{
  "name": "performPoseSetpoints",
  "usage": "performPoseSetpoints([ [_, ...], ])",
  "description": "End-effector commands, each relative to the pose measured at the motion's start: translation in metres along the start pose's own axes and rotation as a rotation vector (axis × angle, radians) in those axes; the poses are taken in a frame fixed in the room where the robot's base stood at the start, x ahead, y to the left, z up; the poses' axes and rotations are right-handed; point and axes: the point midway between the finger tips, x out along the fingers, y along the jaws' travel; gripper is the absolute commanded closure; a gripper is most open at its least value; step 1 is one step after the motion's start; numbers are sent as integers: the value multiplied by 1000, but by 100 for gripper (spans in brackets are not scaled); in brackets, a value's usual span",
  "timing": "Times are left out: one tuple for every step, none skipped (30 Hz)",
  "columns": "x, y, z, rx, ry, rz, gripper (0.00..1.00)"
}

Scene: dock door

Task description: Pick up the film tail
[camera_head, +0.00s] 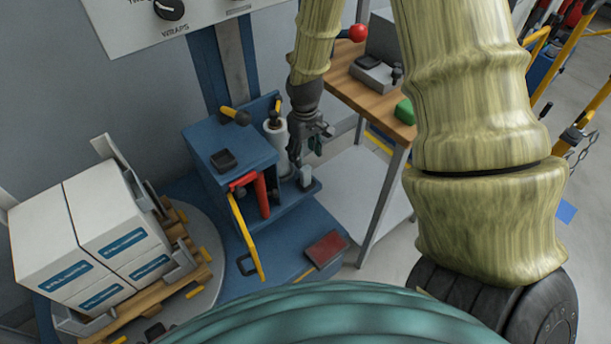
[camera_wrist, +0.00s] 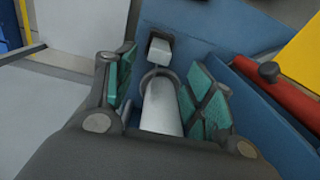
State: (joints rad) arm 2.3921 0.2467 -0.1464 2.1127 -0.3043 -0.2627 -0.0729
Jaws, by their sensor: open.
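My gripper (camera_head: 312,140) is low over the blue wrapper machine, to the right of the white film roll (camera_head: 277,140). In the wrist view my gripper (camera_wrist: 164,95) is open, with green-padded fingers at left and right. A smooth white piece (camera_wrist: 162,108), which looks like the film tail, lies between the fingers. A dark curved ring shows at its far end, and gaps remain beside it. A pale grey block (camera_wrist: 159,50) sits just beyond the fingertips; it also shows in the head view (camera_head: 305,178). The lower end of the white piece is hidden by my gripper.
A red handle (camera_wrist: 285,92) and yellow panel (camera_wrist: 304,48) are right of the fingers in the wrist view. A wooden-topped bench (camera_head: 345,85) stands right of the machine. Boxes (camera_head: 105,235) on a pallet stand at left.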

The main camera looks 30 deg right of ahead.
Motion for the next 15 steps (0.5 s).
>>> performPoseSetpoints([
  [7, 0, 0, 0, -2, 0, 46],
  [11, 0, 0, 0, -2, 0, 46],
  [14, 0, 0, 0, -1, 0, 46],
  [17, 0, 0, 0, 0, 0, 46],
  [19, 0, 0, 0, 0, 0, 46],
  [21, 0, 0, 0, 0, 0, 46],
  [23, 0, 0, 0, -1, 0, 46],
  [24, 0, 0, 0, -1, 0, 46],
  [25, 0, 0, 0, 0, 0, 46],
  [26, 0, 0, 0, 0, 0, 46],
  [27, 0, 0, 0, -1, 0, 46],
  [29, 0, 1, 0, -1, 0, 46],
  [31, 0, 1, 0, -1, 0, 46],
  [34, 0, 1, 0, -1, 0, 46],
  [38, 1, 1, 1, -1, -1, 46],
])
